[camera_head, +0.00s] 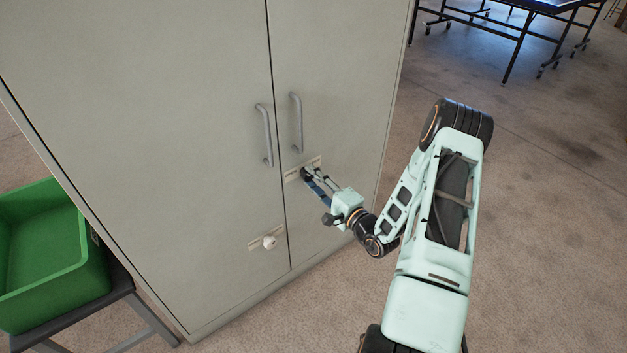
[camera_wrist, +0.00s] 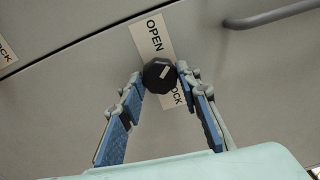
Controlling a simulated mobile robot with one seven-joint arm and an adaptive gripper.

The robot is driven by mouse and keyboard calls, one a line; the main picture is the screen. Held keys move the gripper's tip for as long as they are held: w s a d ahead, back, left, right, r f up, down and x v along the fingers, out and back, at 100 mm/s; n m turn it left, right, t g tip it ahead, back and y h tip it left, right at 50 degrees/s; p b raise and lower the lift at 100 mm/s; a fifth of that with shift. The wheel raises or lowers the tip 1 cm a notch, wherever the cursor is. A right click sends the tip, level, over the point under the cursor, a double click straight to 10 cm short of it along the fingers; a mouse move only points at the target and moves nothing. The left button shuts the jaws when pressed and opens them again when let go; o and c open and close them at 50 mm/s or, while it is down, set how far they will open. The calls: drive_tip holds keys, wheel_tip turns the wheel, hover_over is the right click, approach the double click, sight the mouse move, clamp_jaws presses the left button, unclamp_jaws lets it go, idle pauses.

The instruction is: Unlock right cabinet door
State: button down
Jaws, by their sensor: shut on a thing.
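The grey cabinet has a right door (camera_head: 335,80) with a grey bar handle (camera_head: 297,121). Below that handle is a label plate (camera_head: 291,177), whose wrist view shows the word OPEN and part of a second word, "OCK" (camera_wrist: 155,38). A black faceted knob (camera_wrist: 159,75) with a pale mark sits on this label. My gripper (camera_head: 308,176) reaches the right door at the label. In the wrist view its blue-padded fingers (camera_wrist: 160,84) are shut on the black knob, one on each side. In the head view the fingers mostly hide the knob.
The left door (camera_head: 170,120) has its own handle (camera_head: 264,135) and a white knob (camera_head: 268,242) on a label lower down. A green bin (camera_head: 50,250) stands on a dark stool (camera_head: 75,317) at left. Open floor (camera_head: 540,200) lies to the right.

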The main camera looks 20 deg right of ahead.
drive_tip(key=shift+n, duration=0.6)
drive_tip(key=c, duration=1.4)
unclamp_jaws()
drive_tip(key=v, duration=1.2)
